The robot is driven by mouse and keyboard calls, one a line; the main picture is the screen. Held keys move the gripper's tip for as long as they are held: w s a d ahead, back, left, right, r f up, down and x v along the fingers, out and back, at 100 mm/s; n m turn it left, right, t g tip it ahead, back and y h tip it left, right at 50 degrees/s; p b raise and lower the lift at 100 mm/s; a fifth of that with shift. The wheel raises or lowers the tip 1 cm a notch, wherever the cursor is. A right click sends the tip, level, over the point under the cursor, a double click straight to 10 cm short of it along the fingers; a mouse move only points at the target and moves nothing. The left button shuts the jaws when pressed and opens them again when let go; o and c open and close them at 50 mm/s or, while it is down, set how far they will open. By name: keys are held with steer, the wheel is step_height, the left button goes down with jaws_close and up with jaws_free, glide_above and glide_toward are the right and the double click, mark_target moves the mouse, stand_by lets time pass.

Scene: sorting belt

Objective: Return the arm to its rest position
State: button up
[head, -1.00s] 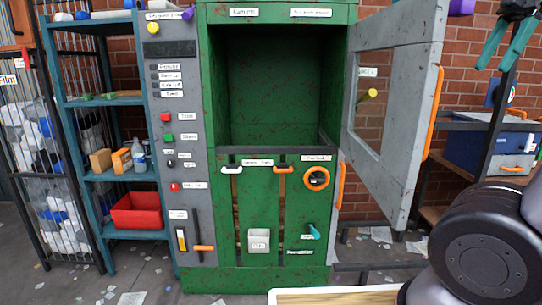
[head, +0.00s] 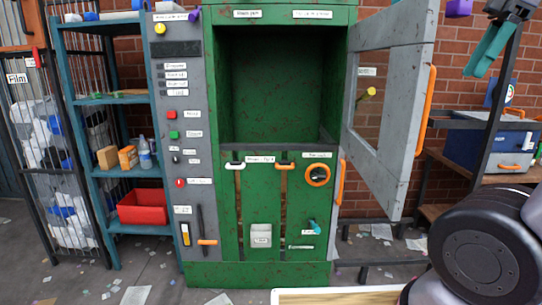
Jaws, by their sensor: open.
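My gripper (head: 490,48) shows at the top right corner of the head view, with teal fingers hanging down and tilted. It is open and nothing shows between its fingers. It hangs apart from the machine, to the right of the open grey door. My dark rounded arm link (head: 482,255) fills the lower right corner. The rest of the arm is out of view.
A green machine (head: 258,273) stands ahead with an empty chamber. Its grey windowed door (head: 398,150) stands open to the right. Left are a blue shelf (head: 125,176) with a red bin (head: 142,207) and a wire cage (head: 35,172). A blue toolbox (head: 480,150) sits at right.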

steer(key=w+a+f+m+t+h, duration=0.1)
steer(key=a+f+m, duration=0.3)
steer(key=m, duration=0.5)
steer(key=w+a+f+m+t+h, duration=0.1)
steer(key=a+f+m+t, duration=0.3)
steer(key=a+m, duration=0.5)
steer(key=shift+w+a+t, duration=0.25)
steer(key=shift+a+t, duration=0.05)
